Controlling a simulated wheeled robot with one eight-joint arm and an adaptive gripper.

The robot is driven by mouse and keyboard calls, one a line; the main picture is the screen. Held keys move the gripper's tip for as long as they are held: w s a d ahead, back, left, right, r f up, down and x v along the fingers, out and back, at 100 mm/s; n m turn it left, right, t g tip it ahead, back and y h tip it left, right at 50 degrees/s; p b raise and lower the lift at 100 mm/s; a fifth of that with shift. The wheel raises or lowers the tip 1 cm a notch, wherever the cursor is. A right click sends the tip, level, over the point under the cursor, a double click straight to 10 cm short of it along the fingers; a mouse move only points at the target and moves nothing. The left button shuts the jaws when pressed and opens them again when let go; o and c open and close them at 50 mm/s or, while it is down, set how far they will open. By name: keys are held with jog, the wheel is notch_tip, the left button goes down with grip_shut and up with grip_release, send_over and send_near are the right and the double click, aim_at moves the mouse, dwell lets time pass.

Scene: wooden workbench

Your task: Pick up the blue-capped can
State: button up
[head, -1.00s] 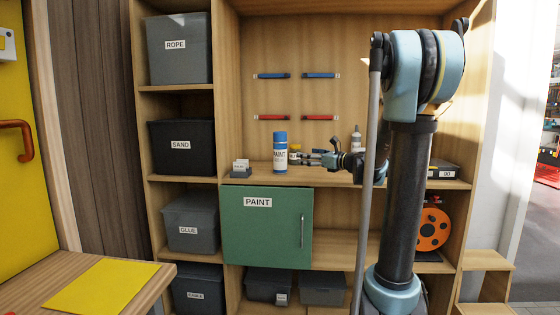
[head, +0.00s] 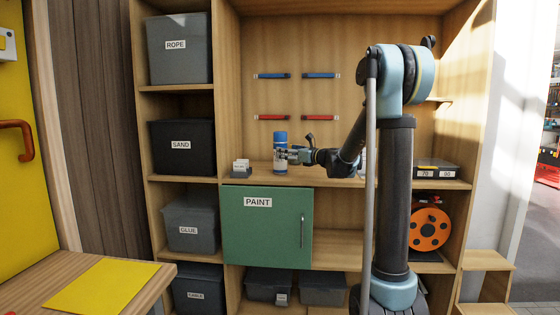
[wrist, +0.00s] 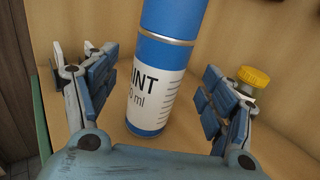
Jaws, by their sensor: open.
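The blue-capped can (head: 280,140) stands upright on the workbench shelf, with a white label reading PAINT. In the wrist view the can (wrist: 158,85) rises between my two open fingers, its top cut off by the frame. My gripper (head: 293,156) reaches it from the right in the head view. In the wrist view my gripper (wrist: 150,95) has one finger on each side of the can.
A yellow-capped container (wrist: 250,84) stands behind the right finger. A small grey holder (head: 241,169) sits left of the can. The green PAINT door (head: 267,235) is shut below the shelf.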

jog(key=shift+x, duration=2.65)
jog(key=shift+d, duration=0.1)
jog(key=c, duration=1.4)
